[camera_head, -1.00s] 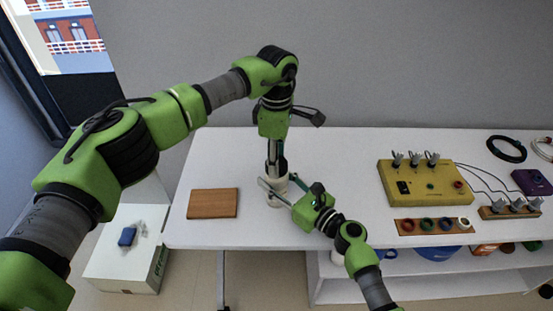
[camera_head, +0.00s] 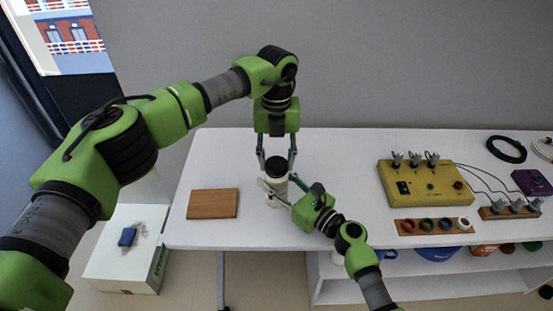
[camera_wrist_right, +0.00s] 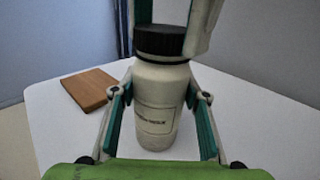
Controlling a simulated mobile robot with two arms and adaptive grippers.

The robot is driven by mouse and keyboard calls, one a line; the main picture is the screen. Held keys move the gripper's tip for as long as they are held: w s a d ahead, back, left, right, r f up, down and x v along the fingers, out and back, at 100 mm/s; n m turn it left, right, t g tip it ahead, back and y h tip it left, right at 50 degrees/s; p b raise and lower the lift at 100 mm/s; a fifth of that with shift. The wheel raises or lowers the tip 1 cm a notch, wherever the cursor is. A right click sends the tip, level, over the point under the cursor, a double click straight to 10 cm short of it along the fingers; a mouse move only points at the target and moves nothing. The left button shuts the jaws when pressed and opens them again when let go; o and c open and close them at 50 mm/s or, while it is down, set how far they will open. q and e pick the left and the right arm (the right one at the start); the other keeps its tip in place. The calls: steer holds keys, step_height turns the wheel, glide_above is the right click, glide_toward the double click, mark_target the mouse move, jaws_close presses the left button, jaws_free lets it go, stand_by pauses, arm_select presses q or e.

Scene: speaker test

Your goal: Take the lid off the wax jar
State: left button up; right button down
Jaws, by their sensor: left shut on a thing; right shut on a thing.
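The wax jar (camera_head: 274,198) is a white, upright cylinder on the white table; in the right wrist view the jar (camera_wrist_right: 157,90) shows a label with small text. Its black lid (camera_head: 277,163) sits on top, and the lid also shows in the right wrist view (camera_wrist_right: 160,44). My left gripper (camera_head: 277,170) reaches down from above and is shut on the lid, one finger on each side. My right gripper (camera_head: 280,184) comes from the front right and is shut on the jar's body, with green-padded fingers on both sides.
A brown wooden board (camera_head: 212,204) lies left of the jar. A yellow box (camera_head: 424,182) with switches and a strip of coloured rings (camera_head: 433,226) stand at the right. A black cable coil (camera_head: 507,149) lies at the back right. The table between jar and yellow box is clear.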

mark_target(277, 163)
arm_select(q)
steer(key=n, duration=0.7)
arm_select(e)
steer(key=shift+f, duration=0.1)
arm_select(q)
steer(key=n, duration=0.6)
steer(key=shift+r, duration=0.2)
steer(key=shift+r, duration=0.95)
steer(key=shift+r, duration=2)
arm_select(e)
steer(key=c, duration=1.1)
jaws_free()
